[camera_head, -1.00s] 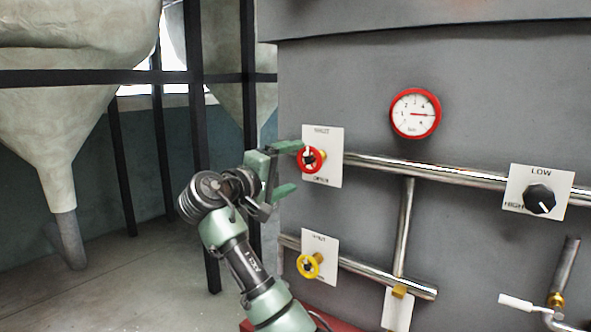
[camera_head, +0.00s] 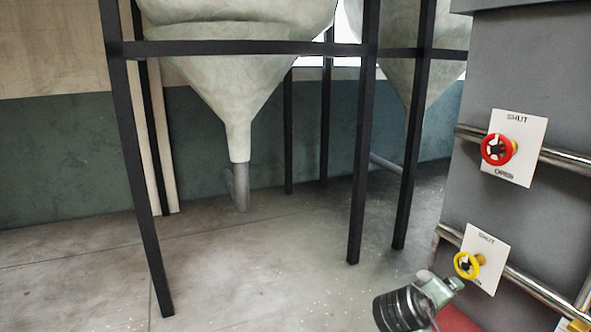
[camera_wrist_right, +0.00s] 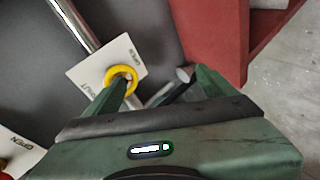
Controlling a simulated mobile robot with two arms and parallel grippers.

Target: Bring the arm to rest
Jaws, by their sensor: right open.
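My right gripper (camera_wrist_right: 160,75) is open, with its two green fingers spread and nothing between them that I can see held. In the right wrist view a yellow valve wheel (camera_wrist_right: 119,80) on a white plate shows beyond the tip of the left finger; I cannot tell if they touch. In the head view part of my right arm (camera_head: 404,309) shows at the bottom right, below the yellow wheel (camera_head: 467,265); its fingers are not clear there. My left gripper is not in view.
A red valve wheel (camera_head: 497,150) sits higher on the grey press (camera_head: 535,60), with chrome pipes (camera_head: 570,160) alongside. Hoppers (camera_head: 235,75) on dark posts (camera_head: 366,150) stand to the left. Open concrete floor (camera_head: 250,270) lies in front of them. A red base part (camera_wrist_right: 217,40) shows near the right finger.

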